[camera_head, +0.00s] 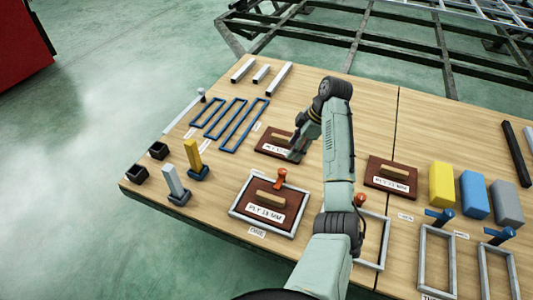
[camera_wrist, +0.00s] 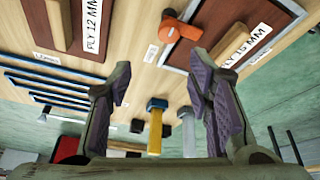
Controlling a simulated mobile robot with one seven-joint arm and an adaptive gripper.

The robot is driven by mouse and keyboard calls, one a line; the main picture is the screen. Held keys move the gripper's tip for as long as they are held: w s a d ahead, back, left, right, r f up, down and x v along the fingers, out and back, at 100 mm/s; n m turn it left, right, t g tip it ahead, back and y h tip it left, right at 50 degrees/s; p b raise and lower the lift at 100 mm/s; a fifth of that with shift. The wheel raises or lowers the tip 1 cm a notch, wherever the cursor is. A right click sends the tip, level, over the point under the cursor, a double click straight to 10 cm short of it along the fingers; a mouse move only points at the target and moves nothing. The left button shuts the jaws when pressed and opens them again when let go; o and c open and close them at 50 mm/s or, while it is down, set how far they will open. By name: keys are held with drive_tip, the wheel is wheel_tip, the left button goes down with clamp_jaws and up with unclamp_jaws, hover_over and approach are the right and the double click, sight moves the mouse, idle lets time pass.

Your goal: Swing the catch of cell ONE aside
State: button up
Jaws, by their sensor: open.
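My gripper (camera_head: 296,153) hangs over the upper-middle board, near the panel marked PLY 12 MM (camera_head: 268,149). In the wrist view my gripper (camera_wrist: 162,82) has its two purple-padded fingers wide apart with nothing between them. An orange catch (camera_head: 281,177) stands at the back edge of a grey frame (camera_head: 236,211) holding a brown panel with a wooden handle (camera_head: 268,199); this catch (camera_wrist: 181,29) also shows in the wrist view, apart from the fingers. A second orange catch (camera_head: 360,201) is on a frame (camera_head: 377,244) partly hidden by my arm.
Two frames with blue catches (camera_head: 439,216) (camera_head: 497,234) are at the right, near yellow (camera_head: 441,184), blue (camera_head: 474,194) and grey blocks (camera_head: 506,203). Another brown panel (camera_head: 390,185) lies right of my arm. Blue slotted frames (camera_head: 243,125) and upright posts (camera_head: 194,158) are at left.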

sight(282, 171)
drive_tip(key=shift+g, duration=0.3)
drive_tip(key=x, duration=0.7)
drive_tip(key=d+x, duration=0.1)
drive_tip(key=x, duration=0.2)
drive_tip(key=shift+s+a+f, duration=0.1)
drive_tip(key=shift+s+f, duration=0.3)
drive_tip(key=shift+f, duration=0.1)
clamp_jaws()
